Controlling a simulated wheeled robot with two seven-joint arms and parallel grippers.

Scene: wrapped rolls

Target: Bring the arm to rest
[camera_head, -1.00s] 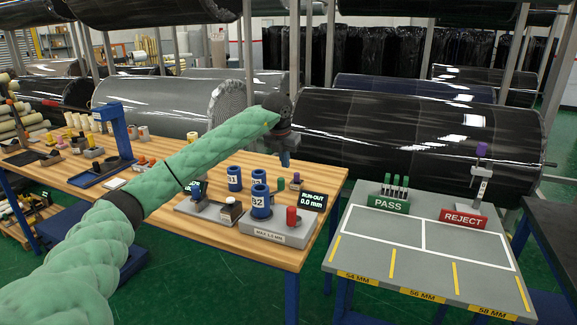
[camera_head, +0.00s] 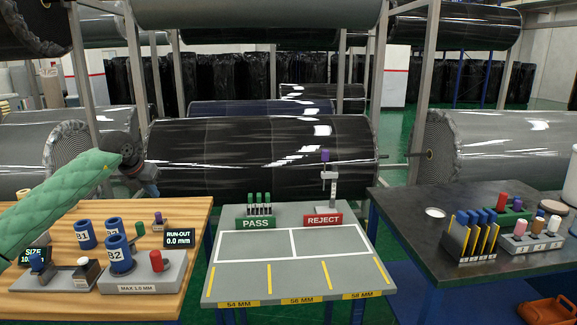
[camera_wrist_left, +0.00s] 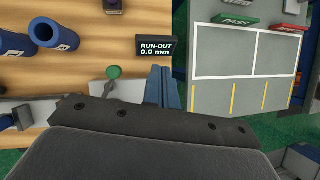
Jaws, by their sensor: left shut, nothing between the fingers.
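My left arm, in a green padded sleeve, comes in from the left in the head view. Its gripper (camera_head: 152,188) hangs above the back right part of the wooden table (camera_head: 200,212), apart from the things there. In the left wrist view the gripper's blue fingers (camera_wrist_left: 163,88) are together with nothing between them. The run-out display (camera_head: 178,238), reading 0.0 mm, stands close by; it also shows in the left wrist view (camera_wrist_left: 158,49). My right gripper is not in view.
A dark table (camera_head: 400,210) with racks is at right. Large wrapped rolls (camera_head: 255,160) lie behind.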

